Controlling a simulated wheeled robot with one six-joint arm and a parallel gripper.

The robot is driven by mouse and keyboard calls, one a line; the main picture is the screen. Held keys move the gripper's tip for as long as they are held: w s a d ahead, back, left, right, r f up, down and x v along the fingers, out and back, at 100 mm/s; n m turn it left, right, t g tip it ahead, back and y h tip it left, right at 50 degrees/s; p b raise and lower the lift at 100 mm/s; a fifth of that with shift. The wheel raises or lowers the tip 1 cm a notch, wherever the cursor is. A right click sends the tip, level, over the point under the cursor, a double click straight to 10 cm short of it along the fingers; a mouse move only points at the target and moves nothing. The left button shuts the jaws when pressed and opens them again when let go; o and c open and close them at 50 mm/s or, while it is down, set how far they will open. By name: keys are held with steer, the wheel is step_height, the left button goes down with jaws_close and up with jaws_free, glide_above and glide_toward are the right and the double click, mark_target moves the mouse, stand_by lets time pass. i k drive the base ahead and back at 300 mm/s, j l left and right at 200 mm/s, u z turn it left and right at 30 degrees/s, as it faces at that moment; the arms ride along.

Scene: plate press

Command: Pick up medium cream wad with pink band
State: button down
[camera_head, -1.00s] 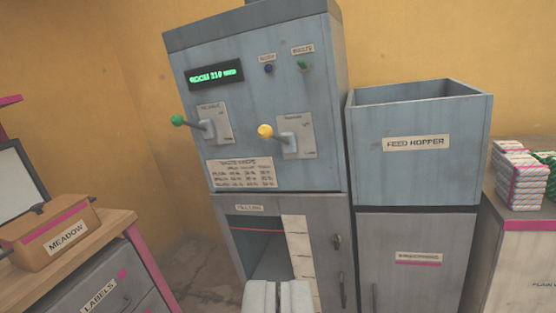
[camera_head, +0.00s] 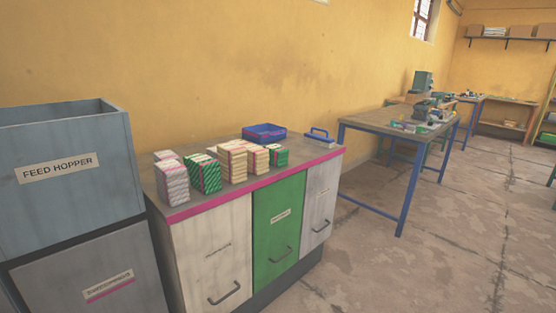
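Several small stacks of wads stand on top of a low cabinet with a pink edge (camera_head: 240,192). Among them are cream wads with pink bands (camera_head: 234,165), and more cream ones (camera_head: 257,160) just to their right. From here I cannot tell which cream wad is the medium one. Pale white wads with pinkish marks (camera_head: 173,184) stand at the left end. Green banded wads (camera_head: 206,176) stand between the white and cream ones, and smaller green ones (camera_head: 279,156) at the right. My gripper is not in view.
A grey-blue feed hopper (camera_head: 65,170) stands at the left, against the cabinet. A blue tray (camera_head: 264,132) and a blue-handled flat object (camera_head: 319,138) lie behind the wads. A blue-legged workbench (camera_head: 400,130) stands to the right. The floor in front is clear.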

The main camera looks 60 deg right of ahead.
mark_target(258, 158)
steer(key=z, duration=1.4)
